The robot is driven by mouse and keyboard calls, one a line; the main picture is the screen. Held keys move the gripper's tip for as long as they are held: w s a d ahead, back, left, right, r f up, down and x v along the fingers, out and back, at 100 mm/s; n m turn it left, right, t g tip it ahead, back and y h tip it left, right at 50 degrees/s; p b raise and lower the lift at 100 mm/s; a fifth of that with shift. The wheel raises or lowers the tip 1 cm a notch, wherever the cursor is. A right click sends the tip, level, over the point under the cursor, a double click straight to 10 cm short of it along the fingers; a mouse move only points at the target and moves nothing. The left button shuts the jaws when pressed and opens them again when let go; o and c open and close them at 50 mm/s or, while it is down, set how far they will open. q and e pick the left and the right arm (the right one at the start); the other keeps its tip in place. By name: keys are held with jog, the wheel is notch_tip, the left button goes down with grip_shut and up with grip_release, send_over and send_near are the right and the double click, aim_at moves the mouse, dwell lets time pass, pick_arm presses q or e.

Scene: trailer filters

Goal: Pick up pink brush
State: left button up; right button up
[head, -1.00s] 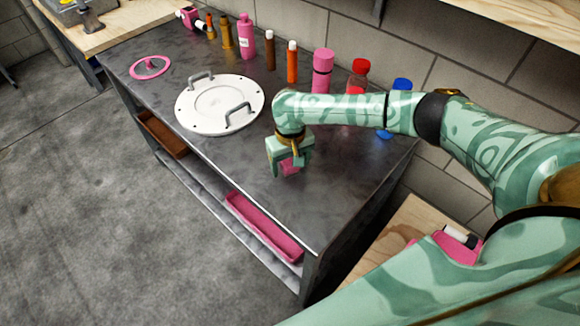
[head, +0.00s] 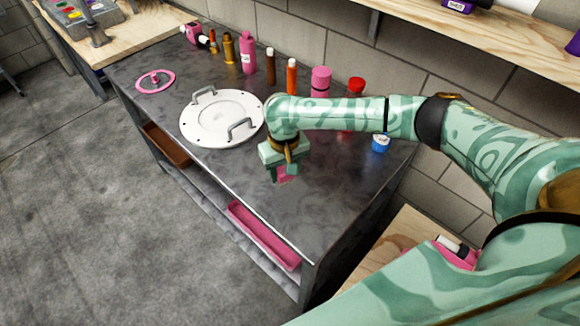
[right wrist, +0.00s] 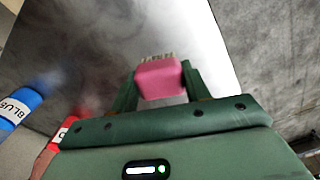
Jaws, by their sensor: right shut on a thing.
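The pink brush is in my right gripper. Its pink block (right wrist: 160,80) sits between the two green fingers in the right wrist view, with pale bristles (right wrist: 155,57) at its far edge. In the head view the pink brush (head: 284,173) shows just below the right gripper (head: 281,170). The right gripper is shut on it, above the dark metal table (head: 215,164). Whether the brush touches the table is hard to tell. My left gripper is not in view.
A white round lid with two handles (head: 205,125) lies left of the right gripper. A pink ring (head: 166,82) lies farther left. Several bottles line the back, including a tall pink one (head: 247,55). A blue-labelled container (head: 380,144) stands right. Pink and brown trays sit on the lower shelf.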

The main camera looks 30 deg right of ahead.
jog(key=s+a+r+p, duration=0.4)
jog(key=s+a+r, duration=0.2)
jog(key=s+a, duration=0.1)
jog(key=shift+s+a+r+p, duration=0.15)
jog(key=shift+a+p, duration=0.15)
jog(key=shift+a, duration=0.3)
